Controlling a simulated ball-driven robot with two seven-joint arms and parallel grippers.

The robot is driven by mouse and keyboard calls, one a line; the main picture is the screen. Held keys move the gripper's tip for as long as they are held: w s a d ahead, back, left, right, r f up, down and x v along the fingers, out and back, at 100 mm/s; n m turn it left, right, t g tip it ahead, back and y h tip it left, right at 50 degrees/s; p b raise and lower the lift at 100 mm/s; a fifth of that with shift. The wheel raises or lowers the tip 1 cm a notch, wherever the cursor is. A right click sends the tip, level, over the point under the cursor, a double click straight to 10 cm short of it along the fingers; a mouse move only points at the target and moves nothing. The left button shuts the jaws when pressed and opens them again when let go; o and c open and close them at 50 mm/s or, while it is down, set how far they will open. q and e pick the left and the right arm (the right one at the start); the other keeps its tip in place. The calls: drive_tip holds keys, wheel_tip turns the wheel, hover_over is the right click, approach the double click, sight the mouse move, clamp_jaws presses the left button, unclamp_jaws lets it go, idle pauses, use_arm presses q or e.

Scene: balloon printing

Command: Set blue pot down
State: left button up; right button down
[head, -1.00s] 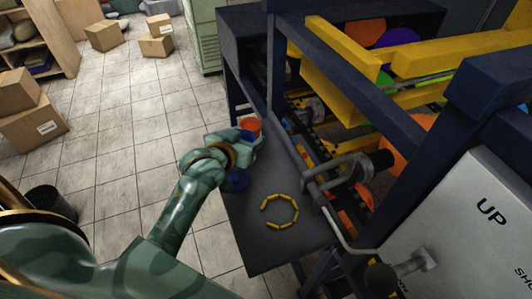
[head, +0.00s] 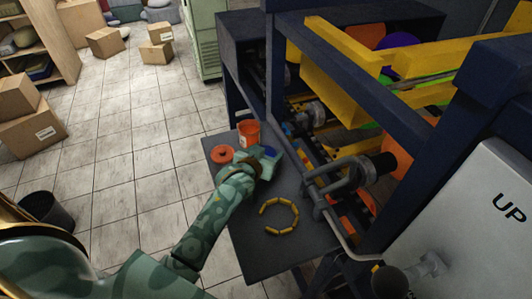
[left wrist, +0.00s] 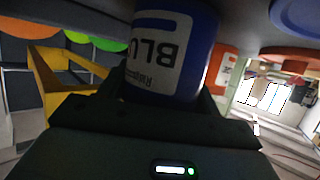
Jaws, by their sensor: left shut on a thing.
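My left gripper (head: 264,160) is shut on the blue pot (head: 270,152), over the dark grey table (head: 270,258), behind the ring of yellow pieces. Most of the pot is hidden by the gripper in the head view. In the left wrist view the blue pot (left wrist: 178,45) stands between the fingers, its white "BLU..." label upside down. I cannot tell whether its base touches the table. My right gripper is not in view.
An orange pot (head: 248,133) and orange lid (head: 222,154) are at the table's far left. A blue lid (left wrist: 298,14) shows in the left wrist view. Yellow pieces (head: 266,228) form an open ring. The machine's frame (head: 357,93) and crank (head: 345,172) border the right.

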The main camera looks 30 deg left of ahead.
use_arm(q)
drive_tip(key=o, duration=1.1)
drive_tip(key=shift+f, duration=0.1)
drive_tip(key=shift+s, duration=0.1)
drive_tip(key=p+v, duration=0.1)
drive_tip(key=v, duration=0.5)
drive_tip(key=p+v, duration=0.1)
drive_tip(key=v, duration=0.5)
drive_tip(key=shift+r, duration=0.2)
